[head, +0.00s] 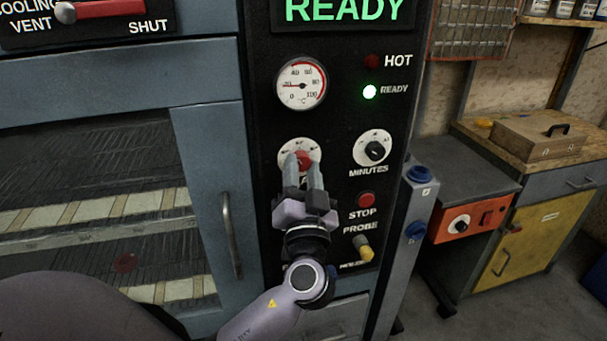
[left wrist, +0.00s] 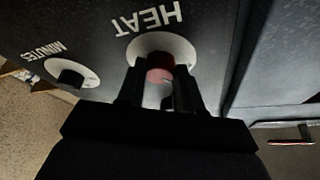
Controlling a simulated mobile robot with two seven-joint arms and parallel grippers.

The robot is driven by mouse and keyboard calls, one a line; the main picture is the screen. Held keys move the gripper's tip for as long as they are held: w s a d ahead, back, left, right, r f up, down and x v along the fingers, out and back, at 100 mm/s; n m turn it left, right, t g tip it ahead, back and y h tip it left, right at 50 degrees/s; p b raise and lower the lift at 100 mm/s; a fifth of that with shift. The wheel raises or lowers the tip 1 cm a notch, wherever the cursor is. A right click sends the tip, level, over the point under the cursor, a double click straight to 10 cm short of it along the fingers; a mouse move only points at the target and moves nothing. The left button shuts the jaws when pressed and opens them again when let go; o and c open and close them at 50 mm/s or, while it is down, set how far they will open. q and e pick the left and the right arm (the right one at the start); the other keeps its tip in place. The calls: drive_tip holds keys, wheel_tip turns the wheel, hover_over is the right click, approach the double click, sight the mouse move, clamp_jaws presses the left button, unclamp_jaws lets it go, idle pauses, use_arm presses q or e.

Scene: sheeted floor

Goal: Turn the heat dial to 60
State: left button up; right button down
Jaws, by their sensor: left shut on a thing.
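The heat dial (head: 301,156) is a red knob on a white round plate on the black panel. My left gripper (head: 303,163) is shut on the red knob, one finger on each side, and hides its lower part and label. In the left wrist view the red knob (left wrist: 160,70) sits between the two dark fingers, under the upside-down word HEAT. Its pointer and scale marks cannot be read. The temperature gauge (head: 301,83) above has its needle pointing left, near 20. My right gripper does not show.
Right of the heat dial is the black minutes dial (head: 375,151). The red stop button (head: 366,199) and yellow-tipped probe plug (head: 363,248) are below it. The oven door handle (head: 231,235) is left of my gripper.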

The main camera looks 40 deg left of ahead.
use_arm(q)
drive_tip(key=m+h, duration=0.1)
drive_tip(key=m, duration=0.1)
drive_tip(key=m+h+p, duration=0.1)
drive_tip(key=m, duration=0.1)
drive_tip(key=shift+s+a+r+m+t, duration=0.1)
drive_tip(key=shift+r+m+t, duration=0.05)
drive_tip(key=shift+m+t, duration=0.2)
drive_tip(key=shift+m+h, duration=1.1)
drive_tip(key=shift+m, duration=1.05)
drive_tip(key=o, duration=1)
drive_tip(key=shift+o, duration=0.2)
drive_tip(key=b+v, duration=0.2)
drive_tip(key=v, duration=0.5)
